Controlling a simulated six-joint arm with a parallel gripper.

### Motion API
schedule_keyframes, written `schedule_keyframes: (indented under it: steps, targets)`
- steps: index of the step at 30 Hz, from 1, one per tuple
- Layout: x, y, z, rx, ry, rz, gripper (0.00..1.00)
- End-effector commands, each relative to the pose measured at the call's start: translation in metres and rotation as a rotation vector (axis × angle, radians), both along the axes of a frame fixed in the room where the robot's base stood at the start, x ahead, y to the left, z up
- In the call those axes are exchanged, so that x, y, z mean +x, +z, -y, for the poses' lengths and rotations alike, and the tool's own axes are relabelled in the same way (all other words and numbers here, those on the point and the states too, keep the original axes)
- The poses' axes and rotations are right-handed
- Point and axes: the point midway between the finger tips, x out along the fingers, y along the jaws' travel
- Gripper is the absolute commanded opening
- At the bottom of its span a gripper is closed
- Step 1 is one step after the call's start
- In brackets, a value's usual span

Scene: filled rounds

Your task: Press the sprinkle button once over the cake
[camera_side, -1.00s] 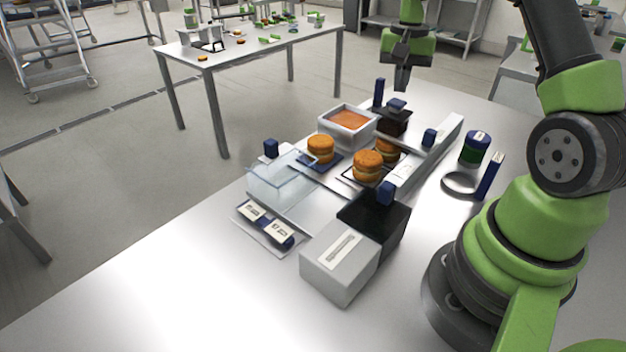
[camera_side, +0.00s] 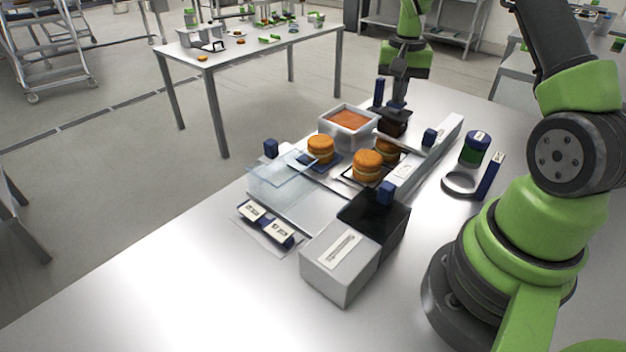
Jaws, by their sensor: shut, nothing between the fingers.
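My gripper (camera_side: 399,98) is shut and empty, pointing down at the back of the work area. Its fingertips are at the blue-topped button on a small dark box (camera_side: 394,123); they hide most of the button, and I cannot tell whether they touch it. Three round orange cakes with a pale filling layer stand in front of it: one on the left (camera_side: 320,149) on a dark blue square, one in front (camera_side: 367,166), and one behind that (camera_side: 387,150), close to the dark box and partly hidden.
A white bin (camera_side: 348,128) with orange contents stands left of the dark box. A clear cover (camera_side: 280,174) is at the left, a grey-and-black box (camera_side: 340,262) in front. A green-and-blue jar (camera_side: 475,148) and a ring with a blue post (camera_side: 488,178) stand right. The front-left table is clear.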

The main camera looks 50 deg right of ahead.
Motion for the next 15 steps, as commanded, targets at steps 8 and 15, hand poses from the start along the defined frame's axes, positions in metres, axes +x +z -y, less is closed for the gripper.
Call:
schedule_keyframes:
  steps: [8, 15]
  targets:
    - [0.0000, -0.0102, -0.0001, 0.001, -0.001, -0.001, 0.00]
    - [0.0002, -0.0097, 0.0000, 0.000, -0.001, 0.001, 0.00]
